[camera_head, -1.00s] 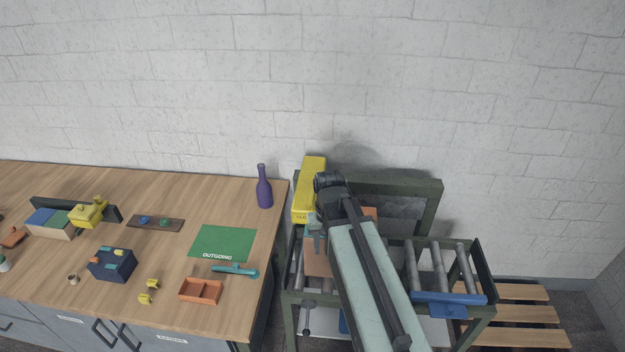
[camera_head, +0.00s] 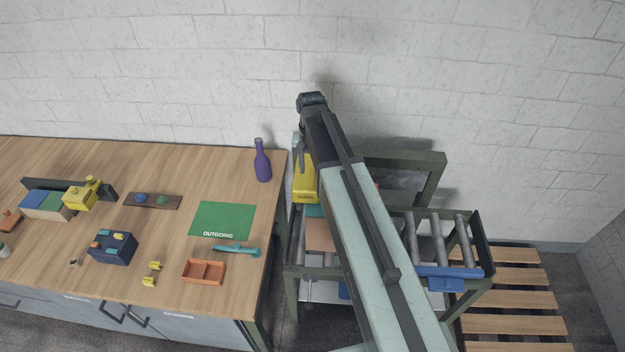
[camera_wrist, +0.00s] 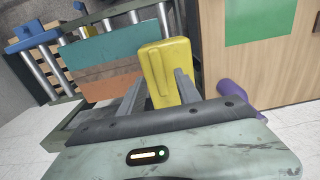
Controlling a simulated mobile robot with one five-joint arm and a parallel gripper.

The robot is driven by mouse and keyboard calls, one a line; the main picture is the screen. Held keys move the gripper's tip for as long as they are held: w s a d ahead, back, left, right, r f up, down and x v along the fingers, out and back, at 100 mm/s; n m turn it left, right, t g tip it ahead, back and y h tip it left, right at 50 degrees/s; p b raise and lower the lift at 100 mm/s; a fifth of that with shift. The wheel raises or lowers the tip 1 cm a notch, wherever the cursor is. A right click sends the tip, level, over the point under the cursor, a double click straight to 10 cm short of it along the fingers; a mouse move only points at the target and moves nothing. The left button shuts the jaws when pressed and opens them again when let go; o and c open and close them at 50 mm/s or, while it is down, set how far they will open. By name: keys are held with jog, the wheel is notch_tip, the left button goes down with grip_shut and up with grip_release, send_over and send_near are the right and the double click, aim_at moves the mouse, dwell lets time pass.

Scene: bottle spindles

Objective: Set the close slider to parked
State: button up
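I cannot tell for sure which part is the close slider. A yellow block (camera_head: 305,187) with a small lettered label, too small to read surely, stands at the back left of the roller stand (camera_head: 291,285). In the wrist view the yellow block (camera_wrist: 165,65) shows beyond and between my fingers. A blue bar with a tab (camera_head: 447,277) lies across the rollers at the stand's front right. My gripper (camera_head: 301,155) is over the yellow block, largely hidden by my arm. In the wrist view my gripper (camera_wrist: 158,92) has its fingers apart, with no clear grip on the block.
Teal (camera_wrist: 115,48) and orange (camera_wrist: 110,80) panels lie across the stand. A workbench (camera_head: 170,240) stands left, with a purple bottle (camera_head: 262,162) near its right edge, a green OUTGOING mat (camera_head: 222,218) and an orange tray (camera_head: 204,272). A block wall (camera_head: 180,70) rises behind.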

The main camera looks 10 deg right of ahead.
aim_at(312, 176)
notch_tip(312, 176, down, 4)
jog(key=shift+r+b, duration=0.1)
jog(key=shift+b, duration=1.15)
jog(key=shift+s+d+r, duration=0.1)
grip_shut()
